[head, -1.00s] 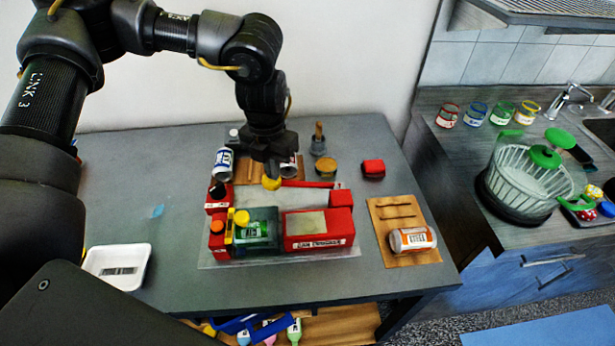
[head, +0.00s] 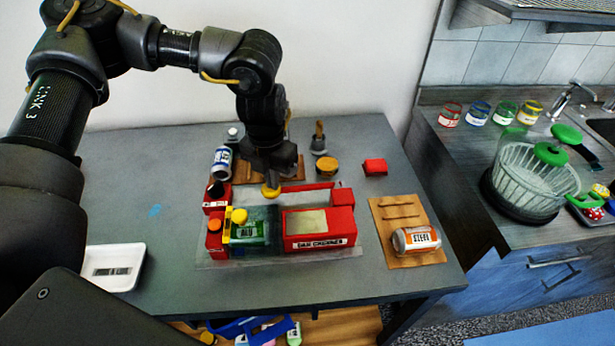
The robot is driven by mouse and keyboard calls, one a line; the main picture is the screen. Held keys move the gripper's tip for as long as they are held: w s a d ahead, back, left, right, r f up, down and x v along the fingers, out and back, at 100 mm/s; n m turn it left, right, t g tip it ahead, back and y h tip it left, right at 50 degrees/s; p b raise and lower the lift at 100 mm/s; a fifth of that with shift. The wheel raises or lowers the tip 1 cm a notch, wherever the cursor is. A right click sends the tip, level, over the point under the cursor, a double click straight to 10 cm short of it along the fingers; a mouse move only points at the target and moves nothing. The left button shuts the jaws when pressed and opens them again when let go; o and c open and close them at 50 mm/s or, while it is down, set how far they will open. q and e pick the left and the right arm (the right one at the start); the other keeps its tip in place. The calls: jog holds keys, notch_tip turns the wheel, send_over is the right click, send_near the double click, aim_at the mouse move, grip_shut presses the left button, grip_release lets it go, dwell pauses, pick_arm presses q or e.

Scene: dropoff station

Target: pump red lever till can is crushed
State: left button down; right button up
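The red can crusher (head: 345,222) sits in the middle of the table on a pale base plate. A green can (head: 252,233) lies in its chamber at the left, behind a clear cover; I cannot tell how deformed it is. The red lever (head: 318,187) runs along the crusher's back and seems to end in a yellow knob (head: 271,191). My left gripper (head: 268,177) points down right at this knob and appears to touch it; its fingers are dark and partly hidden, so their opening is unclear. My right gripper is not in view.
A blue-white can (head: 222,162) stands behind the crusher's left end. An orange-white can (head: 415,240) lies on a wooden board (head: 385,214) at the right. A white tray (head: 135,262) is at the front left. The table's left part is mostly clear.

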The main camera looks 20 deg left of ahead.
pick_arm(q)
jog(key=shift+f, duration=0.7)
jog(key=r+p, duration=0.4)
jog(key=r, duration=0.1)
jog(key=r+p, duration=0.1)
jog(key=r, duration=0.1)
jog(key=shift+w+d+r+p, duration=0.35)
jog(key=shift+w+d+p, duration=0.05)
jog(key=shift+f, duration=0.1)
jog(key=shift+s+a+f+b, duration=0.1)
jog(key=shift+a+f+b, duration=0.05)
jog(key=shift+f+b, duration=0.35)
jog(key=shift+s+a+f+b, duration=0.1)
jog(key=shift+f+b, duration=0.25)
jog(key=shift+f, duration=0.2)
jog(key=shift+a+f, duration=0.1)
jog(key=shift+f, duration=0.3)
jog(key=shift+s+a+f+b, duration=0.15)
jog(key=shift+f+b, duration=0.85)
jog(key=shift+f, duration=0.3)
